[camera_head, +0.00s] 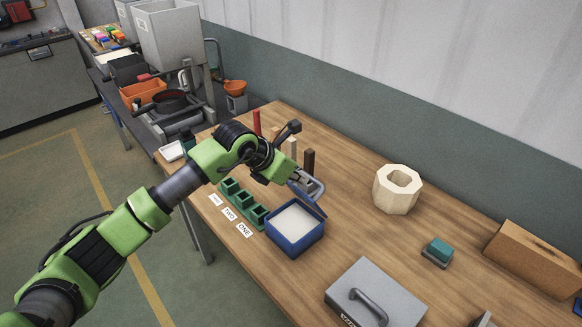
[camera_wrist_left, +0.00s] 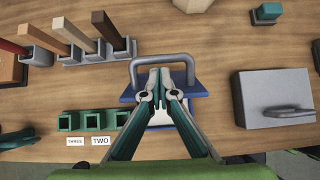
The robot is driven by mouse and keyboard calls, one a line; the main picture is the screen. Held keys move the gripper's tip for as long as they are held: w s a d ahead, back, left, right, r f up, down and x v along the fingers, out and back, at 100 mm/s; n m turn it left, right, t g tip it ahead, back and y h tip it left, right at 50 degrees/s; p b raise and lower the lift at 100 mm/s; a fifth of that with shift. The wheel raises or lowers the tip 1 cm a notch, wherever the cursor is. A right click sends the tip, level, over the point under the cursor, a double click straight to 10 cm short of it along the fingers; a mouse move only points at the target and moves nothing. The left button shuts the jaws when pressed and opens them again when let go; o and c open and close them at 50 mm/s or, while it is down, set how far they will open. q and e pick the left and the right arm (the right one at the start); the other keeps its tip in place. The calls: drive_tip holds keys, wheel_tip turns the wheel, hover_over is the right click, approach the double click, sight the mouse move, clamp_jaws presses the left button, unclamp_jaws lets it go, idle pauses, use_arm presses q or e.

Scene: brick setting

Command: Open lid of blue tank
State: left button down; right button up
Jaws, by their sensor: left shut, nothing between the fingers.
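The blue tank (camera_head: 285,242) stands on the wooden table with its top open, showing a white inside. Its blue lid (camera_head: 310,204) is tilted up at the tank's far side, with a grey handle on it. In the left wrist view the grey handle (camera_wrist_left: 163,57) arches around the fingertips, with blue lid parts (camera_wrist_left: 196,84) beside the fingers. My left gripper (camera_wrist_left: 160,76) is shut with nothing between its fingers, at the raised lid. The gripper hides much of the lid and tank in that view. My right gripper is not in view.
Green square holders (camera_head: 244,203) with number labels stand left of the tank. Upright coloured bars (camera_head: 308,160) stand behind. A grey box with a handle (camera_head: 375,295) is at the front right, and a cream octagonal ring (camera_head: 397,190) lies farther back. Table between them is clear.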

use_arm(q)
drive_tip(key=shift+x, duration=0.75)
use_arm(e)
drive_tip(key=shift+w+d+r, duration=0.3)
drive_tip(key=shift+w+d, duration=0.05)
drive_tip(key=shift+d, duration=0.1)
use_arm(q)
drive_tip(key=shift+w+d+b, duration=0.35)
drive_tip(key=shift+b, duration=0.35)
drive_tip(key=shift+w+d+r+b, duration=0.15)
drive_tip(key=shift+w+d+b, duration=0.1)
drive_tip(key=shift+b, duration=0.3)
drive_tip(key=shift+w+d+b, duration=0.25)
drive_tip(key=shift+d+b, duration=0.05)
drive_tip(key=shift+b, duration=0.35)
drive_tip(key=shift+w+d+b, duration=2.05)
drive_tip(key=shift+b, duration=1.35)
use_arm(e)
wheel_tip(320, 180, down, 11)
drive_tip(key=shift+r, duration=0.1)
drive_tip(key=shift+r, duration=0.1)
